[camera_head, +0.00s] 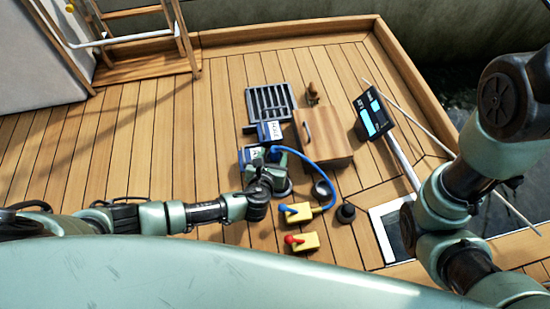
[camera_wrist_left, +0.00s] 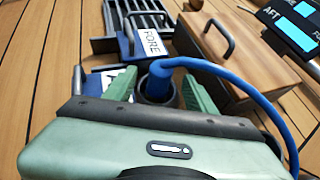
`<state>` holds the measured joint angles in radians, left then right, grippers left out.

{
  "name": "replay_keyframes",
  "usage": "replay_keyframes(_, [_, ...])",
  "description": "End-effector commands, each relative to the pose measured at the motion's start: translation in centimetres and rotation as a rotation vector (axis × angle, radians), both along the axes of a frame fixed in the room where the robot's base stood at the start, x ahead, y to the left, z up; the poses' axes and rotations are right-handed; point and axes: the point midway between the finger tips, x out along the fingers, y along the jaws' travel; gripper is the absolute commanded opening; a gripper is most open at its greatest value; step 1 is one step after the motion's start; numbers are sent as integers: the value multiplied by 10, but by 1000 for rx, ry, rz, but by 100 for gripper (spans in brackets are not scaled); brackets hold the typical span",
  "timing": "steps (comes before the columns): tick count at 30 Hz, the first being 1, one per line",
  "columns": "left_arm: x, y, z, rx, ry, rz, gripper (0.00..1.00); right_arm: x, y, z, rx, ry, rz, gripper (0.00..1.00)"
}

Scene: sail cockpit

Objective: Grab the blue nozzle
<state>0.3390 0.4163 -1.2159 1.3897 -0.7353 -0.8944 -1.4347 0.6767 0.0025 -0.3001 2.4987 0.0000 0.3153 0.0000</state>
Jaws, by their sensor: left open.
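The blue nozzle (camera_wrist_left: 160,76) sits upright in a dark round socket (camera_wrist_left: 158,92) in the left wrist view. A blue hose (camera_wrist_left: 240,83) runs from its top and curves right; in the head view the hose (camera_head: 322,172) arcs down to the yellow box with a blue lever (camera_head: 297,212). My left gripper (camera_wrist_left: 158,88) is open, its green fingers on either side of the nozzle, with gaps visible. In the head view my left gripper (camera_head: 272,165) covers most of the nozzle's surroundings. My right gripper is out of view; only my right arm shows.
A blue box labelled FORE (camera_wrist_left: 145,45) stands just beyond the nozzle. Also near are a grate (camera_head: 270,102), a wooden hatch with a handle (camera_head: 325,138), a black display post (camera_head: 372,116) and a yellow box with a red lever (camera_head: 301,242). Open deck lies left.

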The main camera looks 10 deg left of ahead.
Motion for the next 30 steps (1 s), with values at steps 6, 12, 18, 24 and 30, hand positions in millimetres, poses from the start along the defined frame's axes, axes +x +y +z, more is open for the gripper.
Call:
replay_keyframes(6, [24,0,-18,-1,-2,0,55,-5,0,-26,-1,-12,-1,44])
replay_keyframes(12, [30,0,-18,0,0,0,55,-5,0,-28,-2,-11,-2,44])
replay_keyframes(18, [30,0,-17,0,0,0,44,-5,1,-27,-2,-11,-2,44])
replay_keyframes(24, [30,0,-17,-1,1,0,0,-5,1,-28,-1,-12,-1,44])
replay_keyframes(30, [30,0,-17,-1,0,0,0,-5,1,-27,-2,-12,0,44])
